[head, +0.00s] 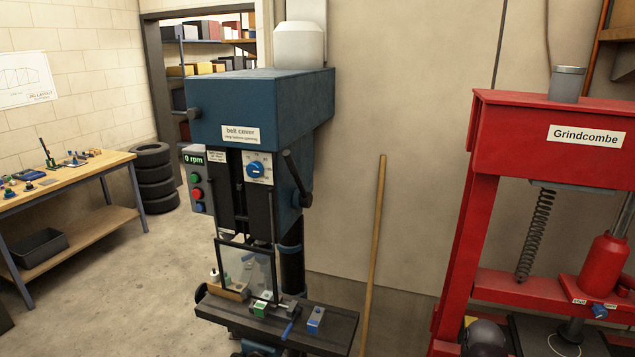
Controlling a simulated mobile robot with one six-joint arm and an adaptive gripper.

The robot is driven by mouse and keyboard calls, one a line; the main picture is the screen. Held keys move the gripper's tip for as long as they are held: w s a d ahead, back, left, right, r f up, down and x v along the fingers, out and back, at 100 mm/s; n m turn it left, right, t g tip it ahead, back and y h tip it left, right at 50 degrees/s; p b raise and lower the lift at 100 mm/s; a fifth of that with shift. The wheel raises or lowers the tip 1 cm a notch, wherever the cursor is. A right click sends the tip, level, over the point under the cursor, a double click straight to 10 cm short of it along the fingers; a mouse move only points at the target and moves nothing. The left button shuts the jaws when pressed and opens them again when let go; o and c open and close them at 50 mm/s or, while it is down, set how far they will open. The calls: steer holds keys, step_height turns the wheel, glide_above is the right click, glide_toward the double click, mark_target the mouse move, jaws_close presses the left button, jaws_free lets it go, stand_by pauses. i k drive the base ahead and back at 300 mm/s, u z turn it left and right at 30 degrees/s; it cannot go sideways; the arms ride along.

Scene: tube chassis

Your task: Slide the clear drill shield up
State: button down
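The clear drill shield (246,268) is a see-through pane in a dark frame at the front of the blue drill press (262,103). It hangs low, with its lower edge close to the drill table (328,328). A thin upright rod stands at its right side. Parts on the table show through the pane. The drill's readout shows 0 rpm. My gripper is not in view.
A red press labelled Grindcombe (515,128) stands at the right. A wooden pole (374,255) leans on the wall between the machines. A workbench (75,182) and stacked tyres (153,178) are at the left. The floor (115,285) left of the drill is open.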

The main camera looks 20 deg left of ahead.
mark_target(245, 294)
steer(key=u, duration=4.35)
steer(key=i, duration=0.05)
steer(key=z, duration=2.95)
